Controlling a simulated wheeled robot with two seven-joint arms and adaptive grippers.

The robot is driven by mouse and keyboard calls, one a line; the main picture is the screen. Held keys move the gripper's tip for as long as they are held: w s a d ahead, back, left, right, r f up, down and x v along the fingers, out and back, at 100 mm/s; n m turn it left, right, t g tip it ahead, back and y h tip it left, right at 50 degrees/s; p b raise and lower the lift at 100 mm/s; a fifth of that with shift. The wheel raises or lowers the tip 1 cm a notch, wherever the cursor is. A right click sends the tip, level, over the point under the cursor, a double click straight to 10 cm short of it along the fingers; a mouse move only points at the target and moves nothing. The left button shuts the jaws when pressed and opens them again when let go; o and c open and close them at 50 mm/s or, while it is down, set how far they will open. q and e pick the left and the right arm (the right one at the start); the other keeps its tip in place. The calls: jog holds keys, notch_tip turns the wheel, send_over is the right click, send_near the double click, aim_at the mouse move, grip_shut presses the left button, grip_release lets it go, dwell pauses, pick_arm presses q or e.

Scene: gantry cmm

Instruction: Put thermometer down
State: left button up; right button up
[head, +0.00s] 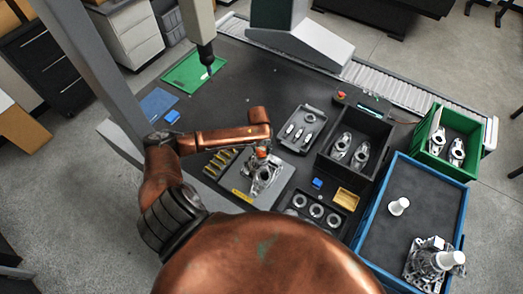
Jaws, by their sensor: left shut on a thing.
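My left arm reaches in from the left, and its left gripper (262,158) is over the dark table, just above a silver casting (266,180) on a grey fixture plate. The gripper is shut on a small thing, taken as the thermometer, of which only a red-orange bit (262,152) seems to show. The rest of it is hidden by the wrist and gripper. I cannot tell whether it touches the casting. My right gripper is not in view.
A green mat (188,73) lies under the probe at the back left, with a blue mat (158,102) nearer. A grey tray (303,117), a black bin (368,127), a green crate (432,163) and a blue-rimmed tray (425,182) stand to the right. Bare table lies behind the arm.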

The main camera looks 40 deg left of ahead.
aim_at(260, 152)
pick_arm(q)
jog(key=shift+f, duration=0.85)
jog(key=shift+f, duration=0.15)
jog(key=o, duration=1.2)
jog(key=r, duration=0.4)
jog(key=s+r, duration=0.1)
jog(key=r, duration=0.3)
jog(key=r+b, duration=0.1)
jog(key=r, duration=0.3)
jog(key=shift+s+d+r, duration=0.1)
jog(key=shift+s+d, duration=0.1)
jog(key=shift+d, duration=0.1)
